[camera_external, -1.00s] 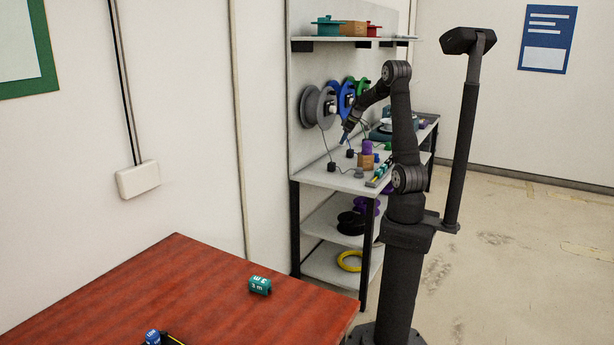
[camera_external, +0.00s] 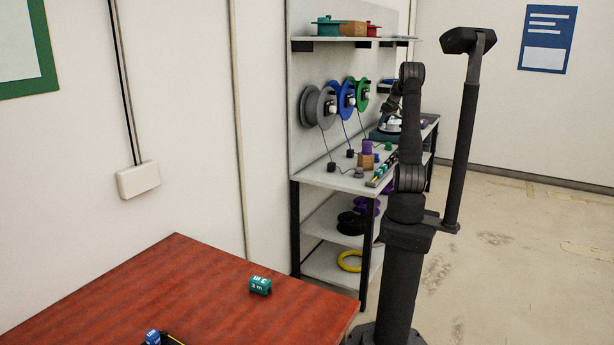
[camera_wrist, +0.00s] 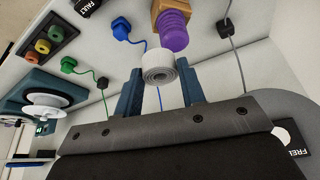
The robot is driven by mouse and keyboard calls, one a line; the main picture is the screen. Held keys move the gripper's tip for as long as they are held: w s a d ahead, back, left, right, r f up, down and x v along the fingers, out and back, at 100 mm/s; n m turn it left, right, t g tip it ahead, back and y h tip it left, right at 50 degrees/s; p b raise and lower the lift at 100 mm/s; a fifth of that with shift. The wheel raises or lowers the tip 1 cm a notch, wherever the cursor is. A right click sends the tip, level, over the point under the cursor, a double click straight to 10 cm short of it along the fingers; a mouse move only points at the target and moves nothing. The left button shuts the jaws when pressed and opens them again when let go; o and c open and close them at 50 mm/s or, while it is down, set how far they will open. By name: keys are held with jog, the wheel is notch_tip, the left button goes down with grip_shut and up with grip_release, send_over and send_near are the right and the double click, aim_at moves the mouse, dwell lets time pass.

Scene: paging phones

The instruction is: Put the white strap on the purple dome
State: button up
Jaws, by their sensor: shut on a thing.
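The white strap (camera_wrist: 158,66) is a small coiled roll in the wrist view. My gripper (camera_wrist: 159,84) is shut on it, with one blue-grey finger on each side. The purple dome (camera_wrist: 174,32) is a ribbed, rounded piece on a wooden block, just above and right of the strap in the wrist view; I cannot tell whether they touch. In the external view the dome (camera_external: 367,146) stands on its block on the workbench. There, my arm hides most of the gripper, and the strap cannot be made out.
Grey, blue and green reels (camera_external: 318,106) hang on the bench's back panel, with cords running down to plugs. A box with coloured buttons (camera_wrist: 43,47) is at upper left in the wrist view. A red table (camera_external: 190,285) with a teal roll (camera_external: 260,285) is in front.

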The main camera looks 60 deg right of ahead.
send_over(369, 142)
notch_tip(369, 142, down, 5)
jog(key=shift+d+r, duration=0.15)
jog(key=shift+r, duration=0.05)
jog(key=shift+f, duration=2.05)
jog(key=shift+f, duration=0.15)
jog(key=o, duration=1)
jog(key=shift+c, duration=0.2)
jog(key=v, duration=1.2)
jog(key=shift+w, duration=0.1)
